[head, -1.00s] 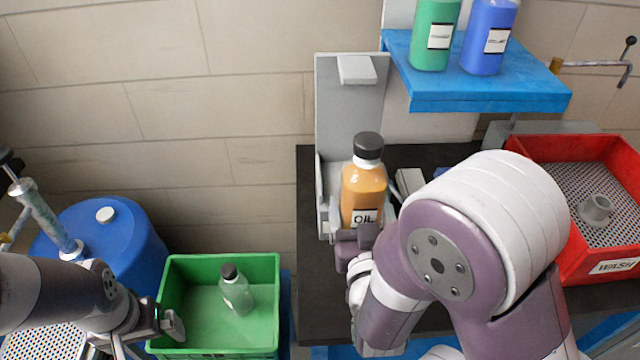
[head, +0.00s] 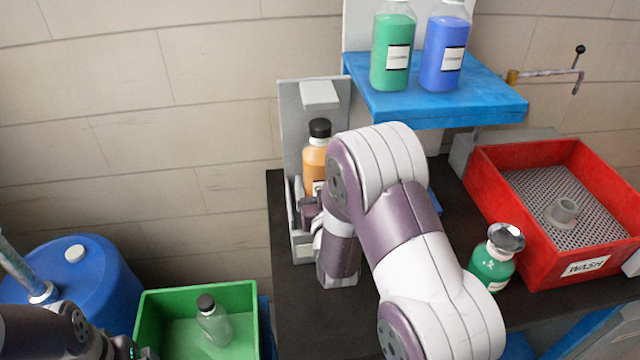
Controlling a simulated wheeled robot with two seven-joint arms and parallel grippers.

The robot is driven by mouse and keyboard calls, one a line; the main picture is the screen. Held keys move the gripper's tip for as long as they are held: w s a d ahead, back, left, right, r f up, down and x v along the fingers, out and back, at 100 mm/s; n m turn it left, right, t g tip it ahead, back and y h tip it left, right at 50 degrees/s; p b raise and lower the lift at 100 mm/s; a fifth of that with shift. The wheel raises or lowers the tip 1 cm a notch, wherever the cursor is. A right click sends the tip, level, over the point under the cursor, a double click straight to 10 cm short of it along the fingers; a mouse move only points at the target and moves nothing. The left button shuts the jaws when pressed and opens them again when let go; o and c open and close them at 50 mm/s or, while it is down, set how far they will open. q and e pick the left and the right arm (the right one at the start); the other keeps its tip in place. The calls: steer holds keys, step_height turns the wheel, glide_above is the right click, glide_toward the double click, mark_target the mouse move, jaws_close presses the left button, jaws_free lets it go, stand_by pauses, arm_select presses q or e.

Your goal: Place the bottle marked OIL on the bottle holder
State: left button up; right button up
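The OIL bottle (head: 314,160), orange with a black cap, stands upright at the grey bottle holder (head: 285,125), in front of its back panel. Its lower part and part of its label are hidden by my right gripper and arm, so I cannot tell whether its base rests on the holder. My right gripper (head: 311,212) is at the bottle's lower front. Its fingers are mostly hidden, and whether they grip the bottle is unclear. My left gripper (head: 146,353) barely shows at the bottom edge by the green crate, and its opening cannot be seen.
A blue shelf (head: 440,108) holds a green bottle (head: 393,50) and a blue bottle (head: 444,50). A red WASH tray (head: 510,245) stands right, beside a silver-topped green bottle (head: 493,260). A green crate (head: 200,300) with a clear bottle (head: 213,322) and a blue drum (head: 95,285) are lower left.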

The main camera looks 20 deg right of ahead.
steer(key=shift+w, duration=0.1)
steer(key=shift+f, duration=0.15)
steer(key=o, duration=1.2)
steer(key=shift+r, duration=0.25)
steer(key=b+v, duration=0.1)
steer(key=v, duration=1.1)
steer(key=shift+f+b, duration=0.15)
steer(key=shift+b, duration=0.15)
